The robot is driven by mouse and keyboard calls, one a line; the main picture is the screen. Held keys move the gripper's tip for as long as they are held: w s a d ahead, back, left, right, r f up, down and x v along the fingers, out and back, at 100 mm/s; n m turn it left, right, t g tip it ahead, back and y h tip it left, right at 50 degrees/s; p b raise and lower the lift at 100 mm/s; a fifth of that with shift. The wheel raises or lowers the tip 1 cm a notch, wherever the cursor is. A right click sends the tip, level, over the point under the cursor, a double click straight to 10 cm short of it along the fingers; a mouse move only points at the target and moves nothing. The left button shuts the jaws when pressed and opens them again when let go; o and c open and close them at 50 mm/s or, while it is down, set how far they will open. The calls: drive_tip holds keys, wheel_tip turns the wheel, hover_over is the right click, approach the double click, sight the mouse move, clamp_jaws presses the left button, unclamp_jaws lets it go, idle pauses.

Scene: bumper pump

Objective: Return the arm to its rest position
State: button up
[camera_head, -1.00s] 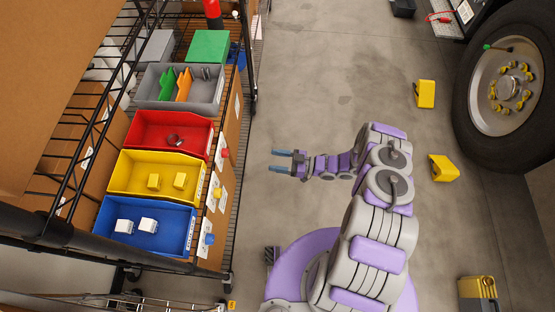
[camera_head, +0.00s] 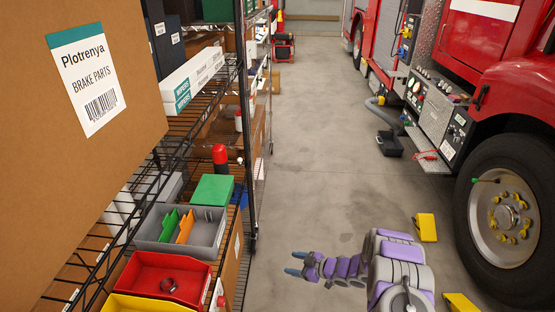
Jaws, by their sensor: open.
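My gripper (camera_head: 293,264) is at the lower middle of the view, at the end of my purple and grey arm. Its two bluish fingers are apart and point left toward the shelf, with nothing between them. The arm is bent, and its larger links fill the lower right of centre. The gripper hangs over the open floor, to the right of the shelf bins and apart from them.
The wire shelf at left holds a red bin (camera_head: 145,276), a grey bin (camera_head: 152,240), a green box (camera_head: 212,189) and a large cardboard box (camera_head: 60,150). A red truck (camera_head: 500,100) with a wheel stands at right, near yellow chocks (camera_head: 426,228).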

drive_tip(key=w+d+r+m+t+h, duration=0.1)
drive_tip(key=w+d+r+m+h, duration=0.1)
drive_tip(key=w+d+r+h, duration=0.4)
drive_tip(key=w+d+r+m+t+h, duration=0.15)
drive_tip(key=d+r, duration=0.25)
drive_tip(key=r, duration=0.4)
drive_tip(key=s+d+r+m+g+h, duration=0.1)
drive_tip(key=s+d+r+m+h, duration=0.2)
drive_tip(key=r, duration=0.4)
drive_tip(key=s+d+r+m+g+h, duration=0.1)
drive_tip(key=s+d+r+h, duration=0.25)
drive_tip(key=s+r, duration=0.25)
drive_tip(key=s+a+r+m+g, duration=0.2)
drive_tip(key=s+a+r+g, duration=0.1)
drive_tip(key=s, duration=1.2)
drive_tip(key=s+a+r+m+g+y, duration=0.1)
drive_tip(key=s+a+r+m+g, duration=0.1)
drive_tip(key=s, duration=1.3)
drive_tip(key=s+a+r+m+g+y, duration=0.1)
drive_tip(key=s+r, duration=0.5)
drive_tip(key=s, duration=0.9)
drive_tip(key=a+m+g, duration=0.1)
drive_tip(key=a+g, duration=0.1)
drive_tip(key=a, duration=0.1)
drive_tip(key=shift+a+g, duration=0.15)
drive_tip(key=shift+g, duration=0.2)
drive_tip(key=shift+s+m, duration=0.1)
drive_tip(key=shift+m, duration=0.15)
